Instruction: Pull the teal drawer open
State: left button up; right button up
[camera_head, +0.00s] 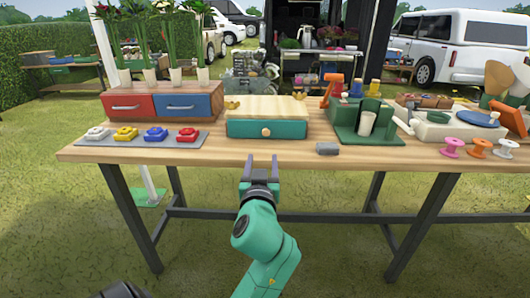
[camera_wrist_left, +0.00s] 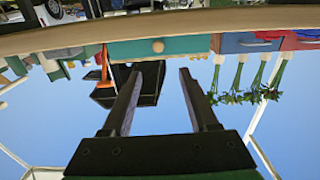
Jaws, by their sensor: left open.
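The teal drawer (camera_head: 290,130) sits under a pale wooden top on the table, its front facing me with a round wooden knob (camera_head: 265,132). No gap shows around the drawer front; it looks closed. In the left wrist view, which is upside down, the teal drawer (camera_wrist_left: 190,45) and its knob (camera_wrist_left: 158,46) appear beyond the fingers. My left gripper (camera_head: 262,161) is open and empty, in front of the table edge, roughly in line with the knob and apart from it. The left wrist view shows both fingers (camera_wrist_left: 160,72) spread with nothing between them. My right gripper is not in view.
A box with red (camera_head: 128,105) and blue (camera_head: 182,106) drawers stands left, behind a grey tray (camera_head: 105,141) of coloured pieces. A green holder (camera_head: 368,130) stands right, near a small grey block (camera_head: 328,149). The tabletop before the teal drawer is clear.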

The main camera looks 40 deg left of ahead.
aim_at(266, 133)
pick_arm(q)
jog(key=x, duration=1.4)
jog(key=shift+w+d+p, duration=0.1)
jog(key=shift+w+p, duration=0.1)
jog(key=shift+p, duration=0.2)
jog(key=shift+r, duration=0.1)
grip_shut()
